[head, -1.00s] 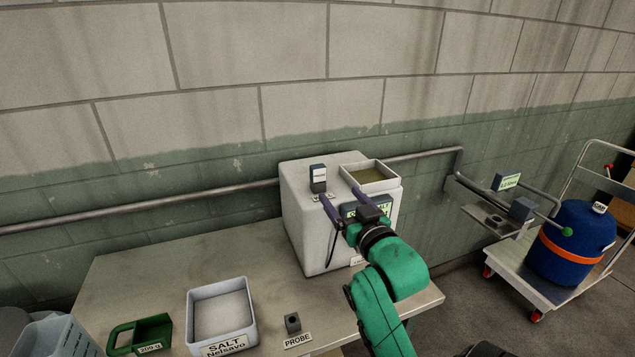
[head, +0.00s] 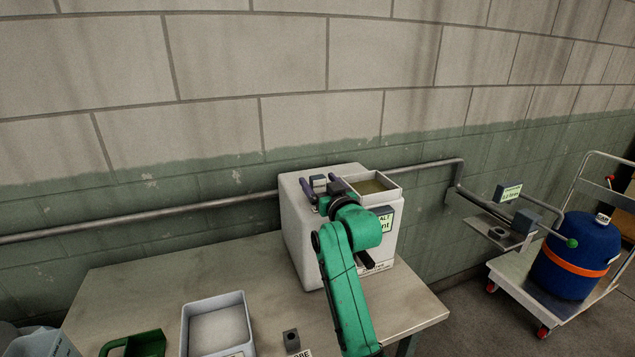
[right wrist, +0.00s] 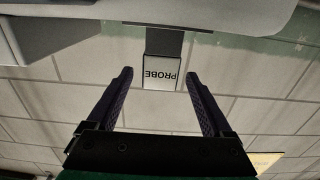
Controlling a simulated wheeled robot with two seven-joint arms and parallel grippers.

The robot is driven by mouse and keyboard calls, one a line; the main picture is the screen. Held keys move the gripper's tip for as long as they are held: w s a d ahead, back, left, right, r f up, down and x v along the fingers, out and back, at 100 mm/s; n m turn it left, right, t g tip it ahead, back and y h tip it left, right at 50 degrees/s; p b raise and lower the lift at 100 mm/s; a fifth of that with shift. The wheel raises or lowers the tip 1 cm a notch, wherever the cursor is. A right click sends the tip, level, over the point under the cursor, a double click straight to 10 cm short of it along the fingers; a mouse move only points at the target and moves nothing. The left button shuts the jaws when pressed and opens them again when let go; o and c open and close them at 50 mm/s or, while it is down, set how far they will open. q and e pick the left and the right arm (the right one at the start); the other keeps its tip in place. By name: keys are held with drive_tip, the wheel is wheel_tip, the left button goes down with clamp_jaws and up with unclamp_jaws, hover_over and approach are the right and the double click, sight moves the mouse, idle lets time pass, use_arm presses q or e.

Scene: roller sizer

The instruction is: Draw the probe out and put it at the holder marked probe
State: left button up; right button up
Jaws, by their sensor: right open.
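The probe (head: 318,183) stands in the top of the white machine (head: 300,220), with its dark grip block showing above the lid. In the right wrist view, the probe's white PROBE label (right wrist: 161,73) appears upside down. My right gripper (head: 322,187) is open, with one purple finger on each side of the probe's block. The fingertips (right wrist: 157,72) appear level with the label, with gaps on both sides. The probe's lower part is hidden inside the machine. The probe holder, a small dark block with a hole (head: 291,340), stands on the bench, its label partly cut off. My left gripper is not in view.
An open hopper (head: 391,188) sits on the machine, right of the probe. A pale tray (head: 241,306) and a green scoop (head: 147,342) stand on the bench (head: 130,290) left of the holder. A pipe (head: 240,199) runs along the wall behind. A blue drum (head: 568,281) stands at right.

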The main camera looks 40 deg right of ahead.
drive_tip(key=shift+s, duration=0.1)
clamp_jaws()
drive_tip(key=shift+r, duration=0.1)
wheel_tip(320, 180, up, 20)
drive_tip(key=b, duration=0.1)
